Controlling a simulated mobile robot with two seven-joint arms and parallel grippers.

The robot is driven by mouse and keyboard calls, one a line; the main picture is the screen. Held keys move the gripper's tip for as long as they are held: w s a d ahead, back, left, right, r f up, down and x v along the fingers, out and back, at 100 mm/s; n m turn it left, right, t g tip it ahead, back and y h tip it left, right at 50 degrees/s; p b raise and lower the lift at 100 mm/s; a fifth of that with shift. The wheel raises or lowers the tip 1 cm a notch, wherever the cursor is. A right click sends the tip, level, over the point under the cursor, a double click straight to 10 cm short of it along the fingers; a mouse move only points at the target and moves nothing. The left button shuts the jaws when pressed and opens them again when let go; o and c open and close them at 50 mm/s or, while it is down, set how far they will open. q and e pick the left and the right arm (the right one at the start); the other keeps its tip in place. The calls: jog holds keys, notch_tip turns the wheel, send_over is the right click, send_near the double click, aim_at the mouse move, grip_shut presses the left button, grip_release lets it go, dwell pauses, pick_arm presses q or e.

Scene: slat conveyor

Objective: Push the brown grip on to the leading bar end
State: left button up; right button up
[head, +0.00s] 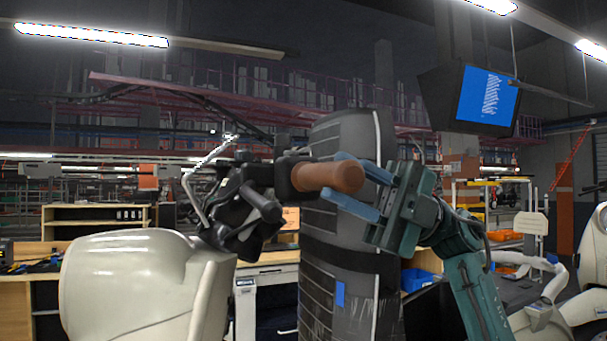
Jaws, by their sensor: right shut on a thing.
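The brown grip (328,177) is a rounded cylinder, lying roughly level near the middle of the head view. Its left end meets the black switch housing (286,174) of a scooter's handlebar. The bar end itself is hidden, so I cannot tell how far the grip sits on it. My right gripper (345,184) comes in from the right, with one blue finger above and one below the grip's right end. It is shut on the grip. My left gripper is not in view.
The cream scooter body (135,280) fills the lower left, with black handlebar parts (240,205) above it. A dark wrapped column (340,250) stands behind the grip. Another cream scooter (545,315) is at lower right. A blue screen (487,96) hangs upper right.

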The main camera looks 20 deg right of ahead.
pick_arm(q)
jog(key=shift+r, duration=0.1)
pick_arm(e)
jog(key=shift+w, duration=0.1)
jog(key=o, duration=1)
jog(key=shift+c, duration=0.2)
jog(key=shift+d+f, duration=0.15)
jog(key=shift+d, duration=0.05)
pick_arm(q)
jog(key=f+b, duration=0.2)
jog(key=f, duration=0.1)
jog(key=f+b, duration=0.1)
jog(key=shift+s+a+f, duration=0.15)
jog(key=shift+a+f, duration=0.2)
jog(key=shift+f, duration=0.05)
pick_arm(e)
jog(key=v, duration=1.2)
jog(key=shift+d, duration=0.35)
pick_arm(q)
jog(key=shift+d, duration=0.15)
